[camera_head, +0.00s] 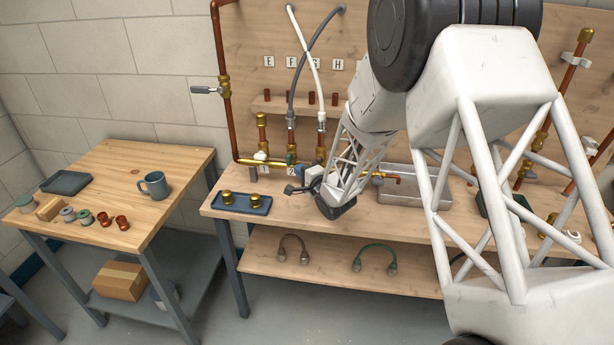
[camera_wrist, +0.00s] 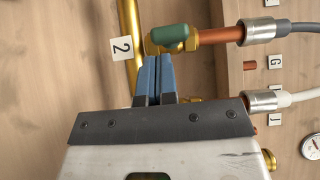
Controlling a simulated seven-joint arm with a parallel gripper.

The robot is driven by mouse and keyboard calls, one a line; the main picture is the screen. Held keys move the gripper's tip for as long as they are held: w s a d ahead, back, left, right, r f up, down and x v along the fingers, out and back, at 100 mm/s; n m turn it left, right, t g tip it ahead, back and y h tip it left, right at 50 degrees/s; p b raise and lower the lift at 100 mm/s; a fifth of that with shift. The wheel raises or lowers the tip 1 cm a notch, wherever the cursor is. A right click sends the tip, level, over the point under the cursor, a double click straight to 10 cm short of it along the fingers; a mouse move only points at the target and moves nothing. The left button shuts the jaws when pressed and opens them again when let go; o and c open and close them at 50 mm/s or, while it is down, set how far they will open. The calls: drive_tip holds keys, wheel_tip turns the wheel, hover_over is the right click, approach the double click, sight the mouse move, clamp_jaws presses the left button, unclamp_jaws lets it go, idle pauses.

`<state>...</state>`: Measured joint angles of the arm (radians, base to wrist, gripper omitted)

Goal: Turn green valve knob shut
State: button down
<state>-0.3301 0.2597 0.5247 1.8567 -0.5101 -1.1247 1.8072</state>
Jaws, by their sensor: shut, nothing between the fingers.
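The green valve knob (camera_wrist: 168,36) is a small rounded handle on a brass valve, beside the copper pipe that leads to the grey hose. It also shows small in the head view (camera_head: 291,158), above the bench near the label 2 (camera_head: 292,171). My gripper (camera_wrist: 158,58) has its two blue-grey fingers together with nothing between them. Its tips are right beside the knob in the wrist view; I cannot tell whether they touch it. The knob's underside is hidden.
A brass pipe (camera_wrist: 131,28) runs beside the valve. A white hose (camera_wrist: 300,96) and a grey hose (camera_wrist: 298,27) join fittings close by. A blue tray (camera_head: 240,204) with brass fittings lies left on the bench, and a metal basin (camera_head: 432,184) stands right.

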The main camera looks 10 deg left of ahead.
sight(290, 166)
drive_tip(key=shift+x, duration=1)
drive_tip(key=shift+a+f+m+t+y, duration=0.1)
drive_tip(key=shift+f+m+t+y, duration=0.2)
drive_tip(key=shift+m+t+y, duration=0.35)
drive_tip(key=m+t, duration=0.1)
drive_tip(key=m, duration=0.1)
drive_tip(key=a+f+m+t, duration=0.1)
drive_tip(key=m, duration=0.1)
drive_tip(key=shift+t+y, duration=0.25)
drive_tip(key=shift+t, duration=0.1)
drive_tip(key=shift+a+f, duration=0.1)
idle(0.4)
idle(0.4)
drive_tip(key=shift+v, duration=3.75)
